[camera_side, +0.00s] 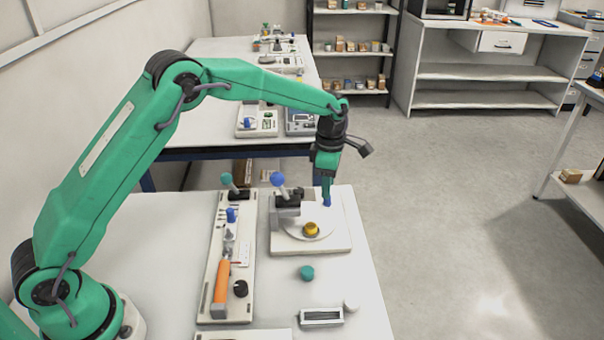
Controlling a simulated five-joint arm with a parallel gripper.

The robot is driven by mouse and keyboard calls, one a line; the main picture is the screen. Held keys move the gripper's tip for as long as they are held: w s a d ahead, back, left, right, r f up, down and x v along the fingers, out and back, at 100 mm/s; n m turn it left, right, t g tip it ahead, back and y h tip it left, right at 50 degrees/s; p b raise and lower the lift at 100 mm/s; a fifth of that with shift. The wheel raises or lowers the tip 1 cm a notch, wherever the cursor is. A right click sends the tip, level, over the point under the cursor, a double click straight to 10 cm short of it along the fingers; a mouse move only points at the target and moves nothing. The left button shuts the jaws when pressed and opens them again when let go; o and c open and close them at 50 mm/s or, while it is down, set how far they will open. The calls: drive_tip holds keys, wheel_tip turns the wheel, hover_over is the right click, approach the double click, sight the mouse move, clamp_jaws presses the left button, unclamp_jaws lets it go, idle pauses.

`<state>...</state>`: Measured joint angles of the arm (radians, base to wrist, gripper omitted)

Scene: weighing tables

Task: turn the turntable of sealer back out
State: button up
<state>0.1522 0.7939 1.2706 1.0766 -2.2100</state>
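The sealer (334,240) is a pale base plate near the table's right side, with a grey block and a blue-balled lever (278,180) at its back left. Its turntable (297,231) is a round white disc on the plate. A yellow round piece (311,229) sits on the front part of the disc. My gripper (327,197) points down at the disc's back right edge, right at a small blue peg (327,202). Its fingers look close together and meet the peg's top in this view. Whether they grip it or only touch it is too small to tell.
Left of the sealer is a long board with a green-balled lever (227,179), a blue-topped part and an orange handle (222,282). A teal cap (306,273), a white round piece (351,305) and a slotted block (322,317) lie in front. Another table (200,127) stands behind.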

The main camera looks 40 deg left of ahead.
wheel_tip(320, 180, up, 4)
drive_tip(key=shift+r, duration=0.3)
idle(0.3)
drive_tip(key=shift+r, duration=0.2)
drive_tip(key=s+a+r+m+t, duration=0.1)
drive_tip(key=s+a+r+m, duration=0.2)
drive_tip(key=s+r+m, duration=0.4)
drive_tip(key=s+a+r+m+t, duration=0.25)
drive_tip(key=s+r+m, duration=0.25)
drive_tip(key=s+r, duration=0.35)
drive_tip(key=s+a+f+m+t, duration=0.2)
drive_tip(key=s+m, duration=0.9)
drive_tip(key=s, duration=0.8)
drive_tip(key=shift+a+f+m, duration=0.3)
drive_tip(key=shift+a+f, duration=0.05)
drive_tip(key=shift+a, duration=0.25)
